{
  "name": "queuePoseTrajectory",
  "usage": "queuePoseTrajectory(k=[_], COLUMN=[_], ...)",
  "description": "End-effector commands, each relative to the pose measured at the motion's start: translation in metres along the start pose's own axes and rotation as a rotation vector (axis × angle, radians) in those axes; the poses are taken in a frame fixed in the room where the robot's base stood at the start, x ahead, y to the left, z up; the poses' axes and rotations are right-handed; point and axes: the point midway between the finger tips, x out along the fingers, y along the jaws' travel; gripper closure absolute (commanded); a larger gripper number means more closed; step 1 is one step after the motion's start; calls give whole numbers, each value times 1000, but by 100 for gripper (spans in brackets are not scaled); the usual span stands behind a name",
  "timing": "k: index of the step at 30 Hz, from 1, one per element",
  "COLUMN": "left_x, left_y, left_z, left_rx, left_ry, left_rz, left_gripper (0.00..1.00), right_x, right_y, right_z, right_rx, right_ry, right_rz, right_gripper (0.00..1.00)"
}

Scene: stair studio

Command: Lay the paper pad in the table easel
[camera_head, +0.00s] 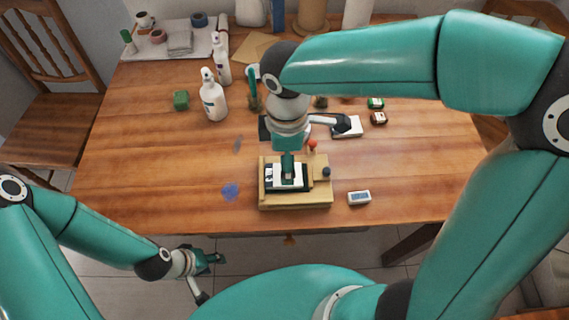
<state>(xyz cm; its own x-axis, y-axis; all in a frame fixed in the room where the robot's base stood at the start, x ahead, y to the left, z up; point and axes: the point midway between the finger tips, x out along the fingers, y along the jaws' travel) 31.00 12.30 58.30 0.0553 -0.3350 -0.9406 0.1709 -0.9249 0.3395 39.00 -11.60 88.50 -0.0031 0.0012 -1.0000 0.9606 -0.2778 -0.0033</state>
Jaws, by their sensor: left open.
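The wooden table easel (294,202) sits near the table's front edge, in the middle. A white pad with dark edges (278,182), seemingly the paper pad, lies within its frame; whether it rests flat cannot be told. My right gripper (289,167) points down over the easel, with a dark green finger in front of the white pad. The arm and wrist hide much of it, so its grip cannot be told. My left gripper (212,260) is open and empty, low in front of the table's edge.
Two white bottles (213,101) and a green cube (180,100) stand at left. A small white device (359,197) lies right of the easel. A blue patch (230,191) lies left of it. A white flat item (347,130) lies behind. The table's left front is mostly clear.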

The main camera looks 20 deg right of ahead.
Motion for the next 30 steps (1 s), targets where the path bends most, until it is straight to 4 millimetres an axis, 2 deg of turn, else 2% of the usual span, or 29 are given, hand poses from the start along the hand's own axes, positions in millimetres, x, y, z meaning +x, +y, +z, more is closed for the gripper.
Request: queuePoseTrajectory(k=[1,3,10,15,30], left_x=[-3,-5,-8,-9,-8], left_y=[1,2,3,3,3], left_z=[0,0,0,0,0], left_rx=[0,0,0,0,0], left_ry=[0,0,0,0,0], left_rz=[0,0,0,0,0], left_gripper=[56,56,56,56,56], right_x=[-14,-28,-58,-65,-64], right_y=[0,0,0,0,0], right_z=[-1,-1,-1,-1,-1], right_rx=[-1,-1,-1,-2,-2], right_ry=[4,4,2,1,0], right_rz=[4,3,1,-1,-1], right_gripper=[15,15,15,15,15])
